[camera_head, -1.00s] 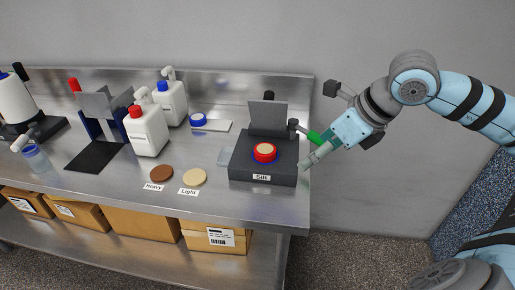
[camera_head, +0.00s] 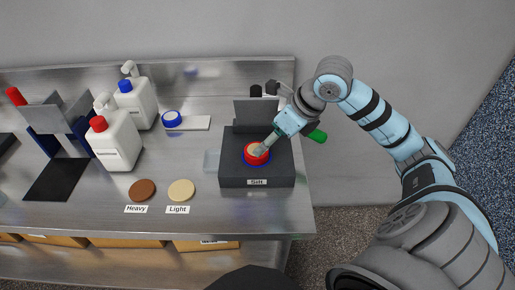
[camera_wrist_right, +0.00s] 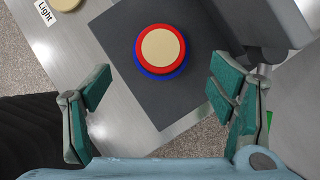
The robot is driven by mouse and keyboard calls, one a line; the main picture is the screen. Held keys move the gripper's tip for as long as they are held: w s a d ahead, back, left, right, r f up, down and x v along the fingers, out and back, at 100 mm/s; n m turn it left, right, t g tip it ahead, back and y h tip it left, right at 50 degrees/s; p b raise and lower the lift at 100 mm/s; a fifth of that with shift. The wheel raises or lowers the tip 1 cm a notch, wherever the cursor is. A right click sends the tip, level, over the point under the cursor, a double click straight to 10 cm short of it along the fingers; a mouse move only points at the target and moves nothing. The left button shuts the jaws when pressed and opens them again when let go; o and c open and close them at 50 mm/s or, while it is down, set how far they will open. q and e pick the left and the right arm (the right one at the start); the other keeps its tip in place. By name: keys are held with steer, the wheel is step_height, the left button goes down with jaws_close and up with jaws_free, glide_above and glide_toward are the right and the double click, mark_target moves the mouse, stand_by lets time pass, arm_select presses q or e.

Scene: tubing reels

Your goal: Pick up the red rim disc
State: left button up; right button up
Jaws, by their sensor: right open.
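The red rim disc (camera_head: 257,151) has a tan centre and sits on a blue-rimmed piece (camera_head: 250,162) on the dark box labelled Sift (camera_head: 280,174). The red rim disc also shows in the right wrist view (camera_wrist_right: 180,38), with the blue rim (camera_wrist_right: 165,73) under its edge. My right gripper (camera_head: 258,150) is over the disc in the head view and covers part of it. In the right wrist view my right gripper (camera_wrist_right: 160,92) is open and empty, with the disc ahead of its fingers and apart from them. My left gripper is not in view.
A dark upright plate (camera_head: 256,113) stands behind the disc on the box. A brown disc (camera_head: 142,190) and a tan disc (camera_head: 181,190) lie to the left with Heavy and Light labels. White pump bottles (camera_head: 114,142) stand farther left. The front right bench corner is clear.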

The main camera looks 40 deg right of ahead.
mark_target(249, 157)
steer(key=x, duration=0.6)
steer(key=shift+w, duration=0.35)
steer(key=shift+w+f, duration=0.1)
steer(key=shift+f, duration=0.3)
steer(key=c, duration=1.1)
